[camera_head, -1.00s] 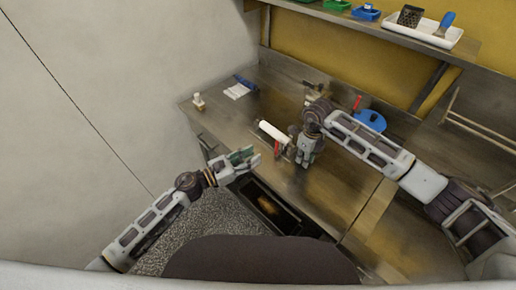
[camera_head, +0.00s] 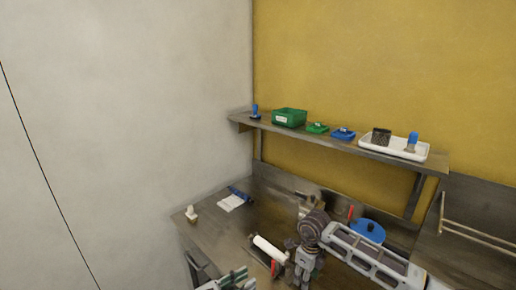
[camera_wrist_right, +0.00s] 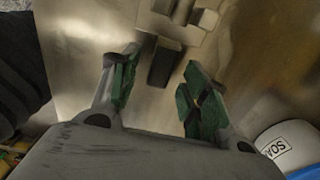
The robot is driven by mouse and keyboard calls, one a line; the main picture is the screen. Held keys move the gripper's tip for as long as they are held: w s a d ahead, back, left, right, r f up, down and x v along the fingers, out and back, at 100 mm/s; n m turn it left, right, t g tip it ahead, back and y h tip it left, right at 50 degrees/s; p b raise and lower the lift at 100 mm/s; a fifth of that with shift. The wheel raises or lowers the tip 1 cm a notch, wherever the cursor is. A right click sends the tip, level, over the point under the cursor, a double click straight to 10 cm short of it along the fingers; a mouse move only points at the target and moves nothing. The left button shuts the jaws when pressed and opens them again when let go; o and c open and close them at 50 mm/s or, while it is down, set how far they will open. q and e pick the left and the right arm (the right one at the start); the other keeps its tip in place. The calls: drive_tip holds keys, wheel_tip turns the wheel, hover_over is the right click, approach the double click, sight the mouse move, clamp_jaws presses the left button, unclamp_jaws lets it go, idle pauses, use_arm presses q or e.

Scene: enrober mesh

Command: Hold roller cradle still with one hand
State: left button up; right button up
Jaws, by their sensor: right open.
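A white roller (camera_head: 268,249) lies on the steel worktop in the head view, with a dark and red support at its near end that looks like the roller cradle (camera_head: 274,268). My left gripper (camera_head: 236,279) is at the bottom edge, partly cut off, left of and nearer than the roller. Its green-lined fingers look apart, with nothing visible between them. My right gripper (camera_head: 303,272) points down just right of the roller. In the right wrist view its green-padded fingers (camera_wrist_right: 158,95) are apart and empty. A dark block (camera_wrist_right: 164,63) and a metal bracket lie beyond them; I cannot tell what they belong to.
A blue round item (camera_head: 368,231) lies behind my right arm. A small white bottle (camera_head: 191,214) and a white cloth (camera_head: 231,202) are at the worktop's left. A shelf (camera_head: 333,148) holds green and blue bins and a white tray (camera_head: 394,148). A soap container (camera_wrist_right: 290,147) is near the right wrist.

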wheel_tip(320, 180, up, 10)
drive_tip(key=shift+r, duration=0.15)
idle(0.4)
drive_tip(key=shift+a, duration=0.1)
idle(0.3)
